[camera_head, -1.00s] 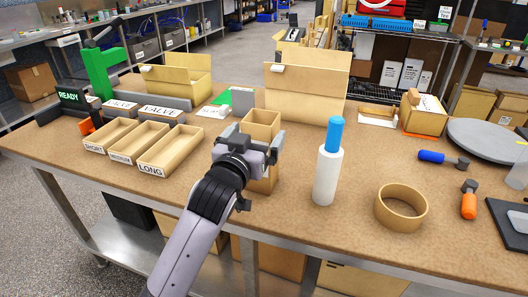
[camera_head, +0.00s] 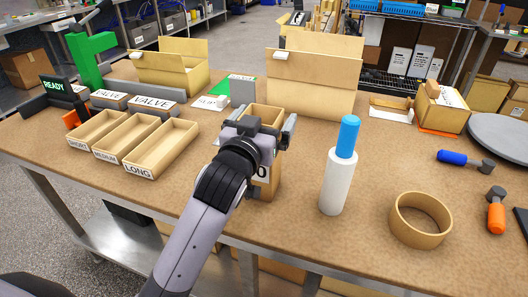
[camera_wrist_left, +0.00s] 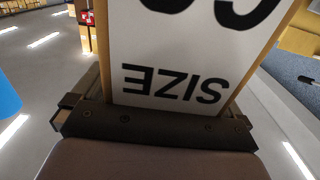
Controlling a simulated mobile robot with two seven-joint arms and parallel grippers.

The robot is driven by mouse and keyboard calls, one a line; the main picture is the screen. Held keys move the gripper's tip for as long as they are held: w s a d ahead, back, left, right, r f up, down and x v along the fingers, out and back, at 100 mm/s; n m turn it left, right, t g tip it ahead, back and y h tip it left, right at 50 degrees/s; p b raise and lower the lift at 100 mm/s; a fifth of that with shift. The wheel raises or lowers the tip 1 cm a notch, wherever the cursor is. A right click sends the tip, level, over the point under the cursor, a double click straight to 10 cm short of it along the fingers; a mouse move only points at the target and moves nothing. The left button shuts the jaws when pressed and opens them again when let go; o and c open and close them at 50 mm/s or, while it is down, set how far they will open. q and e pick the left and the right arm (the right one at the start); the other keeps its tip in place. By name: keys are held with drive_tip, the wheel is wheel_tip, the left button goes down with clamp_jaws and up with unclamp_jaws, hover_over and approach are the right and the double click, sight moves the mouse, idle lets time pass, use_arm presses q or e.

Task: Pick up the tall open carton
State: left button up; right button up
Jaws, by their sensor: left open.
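The tall open carton (camera_head: 269,184) stands upright on the brown bench, its open top showing just beyond my left gripper. My left gripper (camera_head: 260,128) is at the carton's upper front, with its fingers open on either side of the carton. The gripper and wrist hide much of the carton's front face. In the left wrist view the carton's white label (camera_wrist_left: 190,50), with the word SIZE upside down, fills the space between the fingers. I cannot tell whether either finger touches the carton. My right gripper is not in view.
A white bottle with a blue top (camera_head: 338,180) stands close to the right. Labelled trays (camera_head: 160,150) lie to the left. A large open box (camera_head: 314,85) stands behind. Bare bench lies between the carton and bottle.

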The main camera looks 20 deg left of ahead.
use_arm(q)
drive_tip(key=shift+s+r, duration=0.1)
drive_tip(key=shift+s, duration=0.05)
drive_tip(key=c, duration=1.3)
